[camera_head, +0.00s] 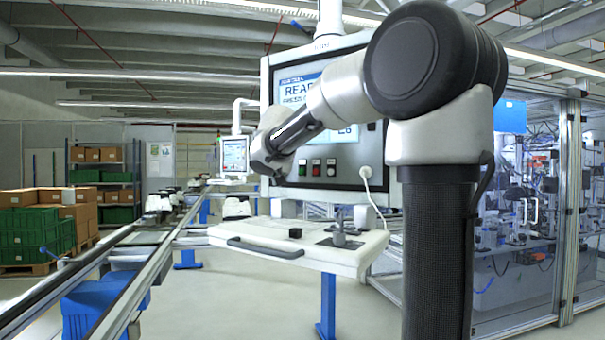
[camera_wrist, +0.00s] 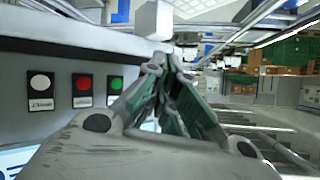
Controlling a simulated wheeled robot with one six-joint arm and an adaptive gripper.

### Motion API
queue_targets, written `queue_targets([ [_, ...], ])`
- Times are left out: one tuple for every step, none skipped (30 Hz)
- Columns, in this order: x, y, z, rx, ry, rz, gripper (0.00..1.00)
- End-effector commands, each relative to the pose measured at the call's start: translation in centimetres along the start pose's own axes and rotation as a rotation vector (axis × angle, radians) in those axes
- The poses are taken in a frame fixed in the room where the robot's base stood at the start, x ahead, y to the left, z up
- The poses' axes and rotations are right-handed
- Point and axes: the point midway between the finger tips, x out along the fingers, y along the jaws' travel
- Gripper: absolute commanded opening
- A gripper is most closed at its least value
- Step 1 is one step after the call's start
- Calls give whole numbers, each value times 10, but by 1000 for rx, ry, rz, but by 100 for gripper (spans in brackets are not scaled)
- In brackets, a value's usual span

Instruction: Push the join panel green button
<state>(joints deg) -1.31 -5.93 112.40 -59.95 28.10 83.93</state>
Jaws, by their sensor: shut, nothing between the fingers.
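The grey control panel (camera_head: 345,175) carries a lit screen and a row of buttons below it. In the wrist view, the green button (camera_wrist: 116,83) is at the right end of the row, beside the red button (camera_wrist: 84,83) and the white button (camera_wrist: 40,83). In the head view the green button (camera_head: 302,167) is the leftmost. My gripper (camera_wrist: 165,66) is shut and empty, its fingertips to the right of the green button in the wrist view. The head view shows my gripper (camera_head: 273,165) by the panel's left edge. I cannot tell its distance from the panel.
A white shelf (camera_head: 215,238) with a black handle juts out below the panel. A white cable (camera_head: 370,190) hangs from the panel. A conveyor rail (camera_head: 120,290) runs along the left, with a small screen (camera_head: 235,155) behind. Green crates (camera_head: 30,238) stand far left.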

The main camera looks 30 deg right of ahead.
Motion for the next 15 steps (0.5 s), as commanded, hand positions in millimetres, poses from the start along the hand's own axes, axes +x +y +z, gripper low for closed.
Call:
queue_targets([
  [0,-1,0,1,1,-1,0],
  [0,-1,0,2,1,-1,0],
  [0,-1,0,2,1,-1,0],
  [0,-1,0,2,1,-1,0],
  [0,-1,0,2,1,-1,0],
  [0,-1,0,2,1,-1,0],
  [0,-1,0,2,1,-1,0],
  [0,0,0,2,1,-1,0],
  [0,0,0,2,1,-1,0],
  [1,0,-1,2,1,0,0],
  [1,0,-1,2,1,0,0],
  [3,1,-2,2,0,0,0],
  [4,2,-3,2,0,1,0],
  [6,3,-4,2,0,1,0],
  [8,5,-6,3,0,1,0],
])
